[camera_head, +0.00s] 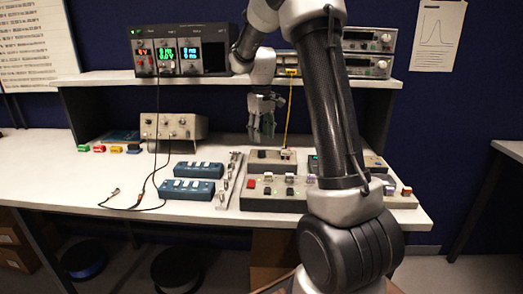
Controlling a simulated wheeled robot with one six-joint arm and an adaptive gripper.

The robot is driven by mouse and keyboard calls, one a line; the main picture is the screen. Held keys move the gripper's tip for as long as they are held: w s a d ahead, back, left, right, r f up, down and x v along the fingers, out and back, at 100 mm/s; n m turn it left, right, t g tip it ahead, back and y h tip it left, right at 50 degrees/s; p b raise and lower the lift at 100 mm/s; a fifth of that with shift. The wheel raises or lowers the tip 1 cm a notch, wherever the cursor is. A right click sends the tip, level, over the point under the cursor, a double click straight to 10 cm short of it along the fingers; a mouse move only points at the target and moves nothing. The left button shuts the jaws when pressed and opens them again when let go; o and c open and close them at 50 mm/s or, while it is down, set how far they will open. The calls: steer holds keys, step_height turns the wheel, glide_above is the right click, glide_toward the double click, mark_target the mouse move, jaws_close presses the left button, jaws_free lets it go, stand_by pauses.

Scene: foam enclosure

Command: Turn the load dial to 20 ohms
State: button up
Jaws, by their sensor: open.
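My gripper (261,134) hangs below the shelf with its fingers pointing down, open and with nothing seen between them. It is above and behind the grey control panel (262,203), which lies on the bench with a red block and several small knobs or switches. A smaller grey box (262,166) sits just behind that panel, below my gripper. I cannot tell which knob is the load dial, and no ohm markings are readable. My arm hides part of the panels toward the right.
A power supply with lit displays (180,53) stands on the shelf (110,77). A beige instrument (173,127), two blue switch boxes (194,171) (186,190) and loose dark cables (133,200) are on the bench. A yellow cable (289,108) hangs near my gripper. The bench's left front is clear.

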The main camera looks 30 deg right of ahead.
mark_target(262, 151)
step_height(262, 151, down, 7)
steer(key=shift+r, duration=0.2)
steer(key=shift+c, duration=0.4)
steer(key=shift+s, duration=0.1)
jaws_close()
